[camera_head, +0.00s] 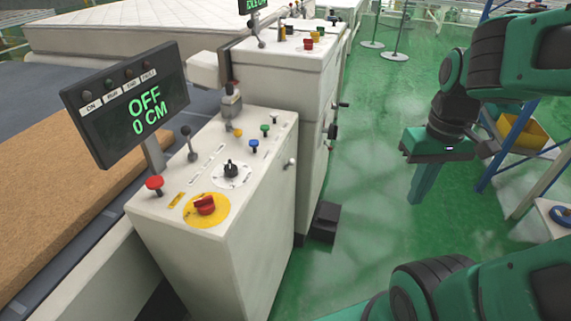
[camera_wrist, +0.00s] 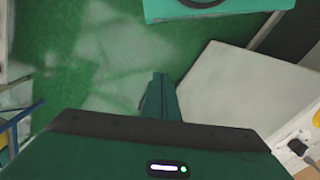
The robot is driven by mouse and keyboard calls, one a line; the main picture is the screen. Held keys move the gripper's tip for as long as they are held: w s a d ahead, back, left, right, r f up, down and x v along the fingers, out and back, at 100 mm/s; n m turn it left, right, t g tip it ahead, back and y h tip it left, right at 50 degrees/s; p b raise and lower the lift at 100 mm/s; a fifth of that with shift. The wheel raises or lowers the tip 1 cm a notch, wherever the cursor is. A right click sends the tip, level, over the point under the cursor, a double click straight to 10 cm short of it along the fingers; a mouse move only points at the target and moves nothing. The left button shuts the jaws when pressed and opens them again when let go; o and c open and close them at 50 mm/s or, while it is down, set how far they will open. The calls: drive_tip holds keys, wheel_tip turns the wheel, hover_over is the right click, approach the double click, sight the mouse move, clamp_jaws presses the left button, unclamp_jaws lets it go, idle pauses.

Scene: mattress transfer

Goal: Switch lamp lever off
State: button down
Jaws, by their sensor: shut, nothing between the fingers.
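I cannot tell which control is the lamp lever. A second ball-topped lever (camera_head: 259,36) stands on the farther console. My gripper (camera_head: 415,196) hangs over the green floor to the right of the near console, well apart from it, fingers shut and empty, pointing down. In the wrist view the shut fingers (camera_wrist: 158,82) also show, with a pale panel (camera_wrist: 235,88) to their right.
A display (camera_head: 128,106) beside the console reads "OFF 0 CM". A blue ladder frame (camera_head: 515,135) stands right.

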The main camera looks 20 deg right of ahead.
drive_tip(key=w+a+n, duration=0.3)
drive_tip(key=w+n, duration=0.6)
drive_tip(key=n+t, duration=0.2)
drive_tip(key=n, duration=1.9)
approach(290, 164)
drive_tip(key=s+a, duration=0.1)
drive_tip(key=a, duration=0.1)
drive_tip(key=s+a, duration=0.2)
drive_tip(key=shift+f, duration=0.1)
wheel_tip(290, 164, down, 10)
drive_tip(key=w, duration=0.1)
drive_tip(key=shift+w+d+r, duration=0.45)
drive_tip(key=shift+w+d, duration=0.25)
drive_tip(key=shift+d, duration=0.05)
drive_tip(key=shift+w+d+r, duration=0.45)
drive_tip(key=shift+w+d, duration=0.2)
drive_tip(key=shift+d, duration=0.05)
drive_tip(key=shift+a+g, duration=0.1)
drive_tip(key=shift+g, duration=0.2)
drive_tip(key=shift+w+r, duration=0.1)
